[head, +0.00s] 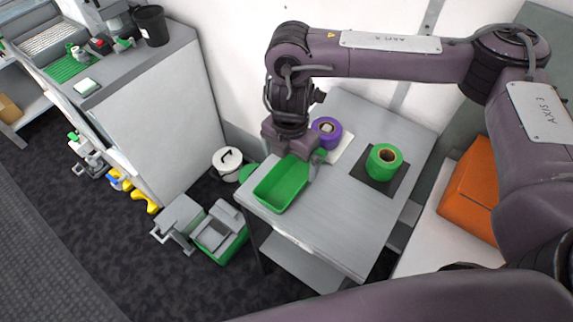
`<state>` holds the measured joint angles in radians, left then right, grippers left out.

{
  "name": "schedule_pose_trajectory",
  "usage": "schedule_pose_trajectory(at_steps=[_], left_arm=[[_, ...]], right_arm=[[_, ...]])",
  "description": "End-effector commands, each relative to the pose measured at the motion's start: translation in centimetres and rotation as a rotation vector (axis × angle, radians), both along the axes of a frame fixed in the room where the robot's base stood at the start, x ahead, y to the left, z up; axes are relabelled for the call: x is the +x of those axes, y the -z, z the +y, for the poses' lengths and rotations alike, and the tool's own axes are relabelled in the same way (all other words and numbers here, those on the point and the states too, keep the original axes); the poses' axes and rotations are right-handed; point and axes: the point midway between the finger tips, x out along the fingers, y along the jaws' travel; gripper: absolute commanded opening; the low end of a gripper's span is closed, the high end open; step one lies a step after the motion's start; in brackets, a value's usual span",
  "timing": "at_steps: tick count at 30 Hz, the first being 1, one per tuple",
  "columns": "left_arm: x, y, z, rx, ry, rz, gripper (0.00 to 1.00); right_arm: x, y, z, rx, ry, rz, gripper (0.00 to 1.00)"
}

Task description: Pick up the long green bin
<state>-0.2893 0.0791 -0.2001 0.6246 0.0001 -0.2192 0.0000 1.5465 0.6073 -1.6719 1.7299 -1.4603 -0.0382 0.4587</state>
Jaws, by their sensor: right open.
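The long green bin (281,186) is an open rectangular tray on the left front corner of the small grey table (335,225). My right gripper (296,155) reaches down from above at the bin's far end, very close to its rim. It is open. The fingertips are small and partly hidden, so I cannot tell whether they touch the bin or straddle its wall. My left gripper is not in view.
A purple roll (325,131) stands just right of my right gripper, and a green roll (383,161) stands further right on a dark square. A white pot (228,161) and green-grey equipment (222,232) stand on the floor at left.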

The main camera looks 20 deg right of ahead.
Motion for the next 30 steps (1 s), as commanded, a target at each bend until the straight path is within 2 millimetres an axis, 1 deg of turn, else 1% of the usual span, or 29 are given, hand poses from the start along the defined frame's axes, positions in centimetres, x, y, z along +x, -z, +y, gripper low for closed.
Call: schedule_pose_trajectory(at_steps=[1, 6, 9, 12, 15, 18, 20, 24, 25, 30], left_arm=[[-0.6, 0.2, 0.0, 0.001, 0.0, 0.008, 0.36], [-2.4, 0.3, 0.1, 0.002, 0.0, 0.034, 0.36], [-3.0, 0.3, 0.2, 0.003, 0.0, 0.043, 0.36], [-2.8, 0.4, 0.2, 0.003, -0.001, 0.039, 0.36], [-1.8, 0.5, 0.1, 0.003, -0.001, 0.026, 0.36], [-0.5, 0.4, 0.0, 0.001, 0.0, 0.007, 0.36], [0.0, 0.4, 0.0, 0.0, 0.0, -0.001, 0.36], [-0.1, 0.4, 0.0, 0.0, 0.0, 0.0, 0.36], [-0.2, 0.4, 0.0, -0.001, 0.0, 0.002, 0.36], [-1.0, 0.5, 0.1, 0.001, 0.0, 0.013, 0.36]], right_arm=[[-0.1, 0.8, 0.0, 0.001, 0.001, 0.005, 1.0], [0.0, 2.3, -0.1, 0.001, 0.002, 0.003, 1.0], [0.0, 3.7, -0.2, 0.001, 0.003, 0.006, 1.0], [0.1, 5.2, -0.3, 0.001, 0.003, 0.006, 1.0], [0.2, 6.2, -0.3, 0.001, 0.002, 0.003, 1.0], [0.2, 6.7, -0.3, 0.0, 0.001, 0.001, 1.0], [0.2, 6.7, -0.3, 0.0, 0.0, 0.0, 1.0], [0.3, 6.6, -0.3, 0.0, 0.0, 0.0, 1.0], [0.2, 6.7, -0.3, 0.0, 0.0, 0.0, 0.99], [0.2, 6.6, -0.3, 0.0, 0.0, 0.0, 0.76]])
